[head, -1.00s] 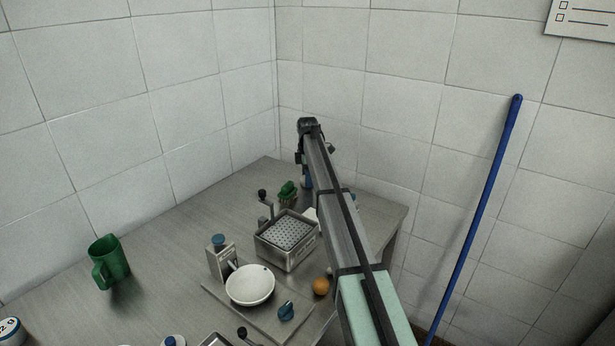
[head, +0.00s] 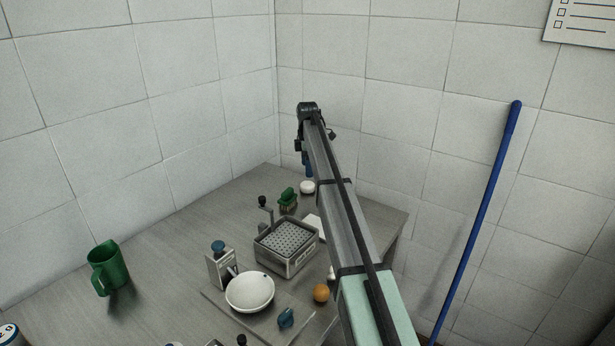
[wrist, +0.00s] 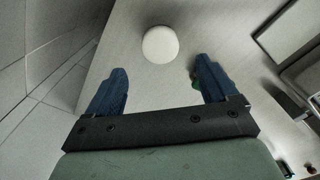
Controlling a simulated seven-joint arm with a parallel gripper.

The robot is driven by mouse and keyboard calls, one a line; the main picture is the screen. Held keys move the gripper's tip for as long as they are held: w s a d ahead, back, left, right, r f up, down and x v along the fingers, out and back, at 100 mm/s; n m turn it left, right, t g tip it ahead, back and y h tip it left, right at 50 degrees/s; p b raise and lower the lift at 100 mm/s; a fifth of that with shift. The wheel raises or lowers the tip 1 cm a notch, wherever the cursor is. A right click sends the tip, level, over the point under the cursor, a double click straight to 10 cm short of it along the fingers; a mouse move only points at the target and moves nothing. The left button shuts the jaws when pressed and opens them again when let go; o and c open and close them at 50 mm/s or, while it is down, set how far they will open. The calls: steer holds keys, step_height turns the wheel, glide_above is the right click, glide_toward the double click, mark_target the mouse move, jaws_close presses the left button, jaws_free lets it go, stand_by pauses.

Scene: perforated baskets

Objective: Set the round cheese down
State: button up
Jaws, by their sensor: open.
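The round cheese (head: 307,187) is a small white disc lying flat on the metal table, near the back corner. In the wrist view the cheese (wrist: 160,44) sits just beyond and between my blue fingertips, touching neither. My gripper (wrist: 160,68) is open and empty. In the head view only part of its blue fingers (head: 307,165) shows, above the cheese; the arm hides the rest.
A perforated basket in a metal box (head: 287,245) stands in front, with a green object (head: 288,200) behind it. A white bowl (head: 250,292), an orange ball (head: 321,292) and a green mug (head: 108,268) are nearer. Tiled walls close in the back corner.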

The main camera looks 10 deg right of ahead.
step_height(320, 180, up, 5)
steer(key=shift+f, duration=0.2)
steer(key=shift+o, duration=0.4)
